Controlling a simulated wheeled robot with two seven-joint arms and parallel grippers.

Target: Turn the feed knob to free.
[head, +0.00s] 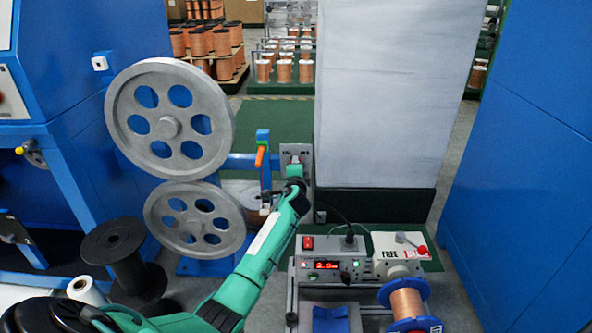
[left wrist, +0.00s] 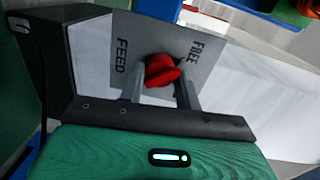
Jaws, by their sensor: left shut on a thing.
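The red feed knob (left wrist: 162,71) sits on a grey plate (left wrist: 160,28) marked FEED on the left and FREE on the right in the left wrist view. My left gripper (left wrist: 160,88) has one finger on each side of the knob and is shut on it. I cannot tell for sure which mark the knob points at. In the head view the plate (head: 296,150) stands at the end of a blue bar, with my left gripper (head: 295,172) in front of it, hiding the knob. My right gripper is not in view.
Two grey wheels (head: 152,72) stand left of my arm, with an orange-handled lever (head: 260,157) beside them. A control box (head: 325,277) reading 2.0 and a grey unit (head: 398,262) marked FREE with a red-tipped lever are at the lower right, near a copper spool (head: 406,302).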

